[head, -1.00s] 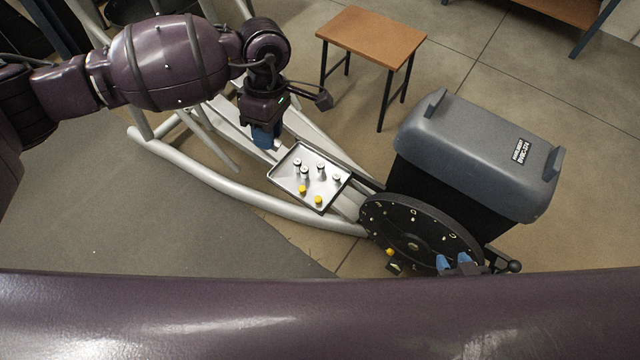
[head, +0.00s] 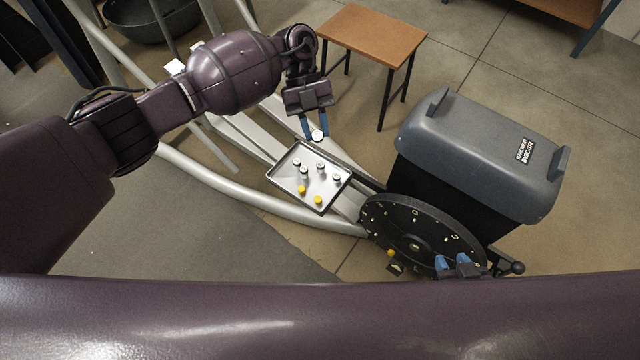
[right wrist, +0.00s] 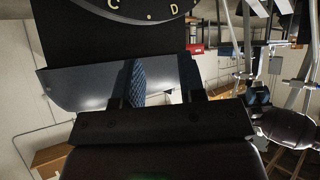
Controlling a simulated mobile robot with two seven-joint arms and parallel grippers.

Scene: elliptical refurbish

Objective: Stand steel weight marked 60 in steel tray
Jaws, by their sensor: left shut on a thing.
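My left gripper (head: 314,130) points down with its blue fingers shut on a small round weight (head: 318,136) with a pale face. The marking on it is too small to read. It is held close to the far corner of the steel tray (head: 321,184) in the head view. The tray holds several small upright pieces, some steel-grey (head: 320,167) and some with yellow tops (head: 318,200). My right gripper (head: 453,262) is at the lower edge of a black lettered disc, its blue fingertips apart with nothing seen between them.
The black disc (head: 420,232) stands beside a large grey-topped housing (head: 485,150), right of the tray. Pale frame tubes (head: 230,195) run under and around the tray. A small wooden stool (head: 372,35) stands behind.

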